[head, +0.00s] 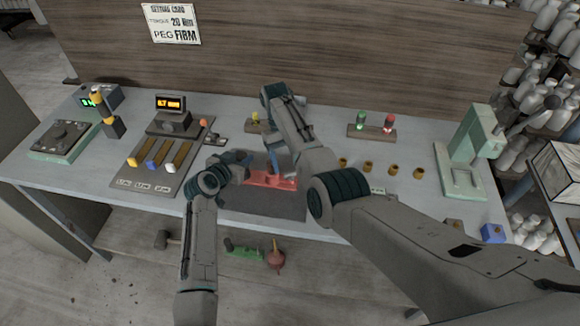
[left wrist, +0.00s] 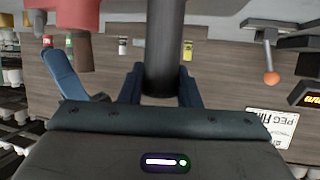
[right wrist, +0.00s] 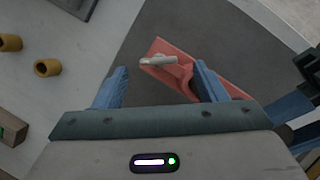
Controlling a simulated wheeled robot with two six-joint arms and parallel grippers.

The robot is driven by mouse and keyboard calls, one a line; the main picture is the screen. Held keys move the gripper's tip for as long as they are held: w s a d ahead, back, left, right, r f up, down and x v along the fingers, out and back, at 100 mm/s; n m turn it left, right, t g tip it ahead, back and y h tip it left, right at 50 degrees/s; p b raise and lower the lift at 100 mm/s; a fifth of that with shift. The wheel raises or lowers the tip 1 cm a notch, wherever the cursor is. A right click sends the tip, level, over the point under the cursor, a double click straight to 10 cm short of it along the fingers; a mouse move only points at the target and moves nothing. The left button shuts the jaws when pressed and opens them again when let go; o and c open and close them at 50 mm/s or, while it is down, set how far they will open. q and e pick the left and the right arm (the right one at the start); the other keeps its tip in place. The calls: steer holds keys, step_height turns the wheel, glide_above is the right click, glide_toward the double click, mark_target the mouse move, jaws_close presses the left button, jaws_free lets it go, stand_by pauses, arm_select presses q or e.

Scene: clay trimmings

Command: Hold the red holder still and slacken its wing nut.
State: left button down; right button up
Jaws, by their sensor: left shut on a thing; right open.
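The red holder (head: 284,184) lies on the dark mat at the front middle of the table, partly hidden by my arms. It shows in the right wrist view (right wrist: 229,86) with a pale grey wing nut (right wrist: 157,61) near its end, and part of it at the top of the left wrist view (left wrist: 76,14). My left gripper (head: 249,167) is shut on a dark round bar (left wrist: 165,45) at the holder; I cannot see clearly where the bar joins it. My right gripper (right wrist: 160,84) is open above the holder, the wing nut lying between and just beyond its fingertips.
Several brass-coloured pegs (head: 368,167) stand right of the mat. A board with green and red pieces (head: 371,131) is behind them. A green press (head: 463,160) stands at the right. A grey tray with coloured-handled tools (head: 150,180) is at the left. A sign hangs on the back panel.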

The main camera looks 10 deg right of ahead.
steer(key=v, duration=0.5)
steer(key=shift+d, duration=0.15)
arm_select(q)
steer(key=c, duration=1)
jaws_free()
steer(key=shift+s+a, duration=0.1)
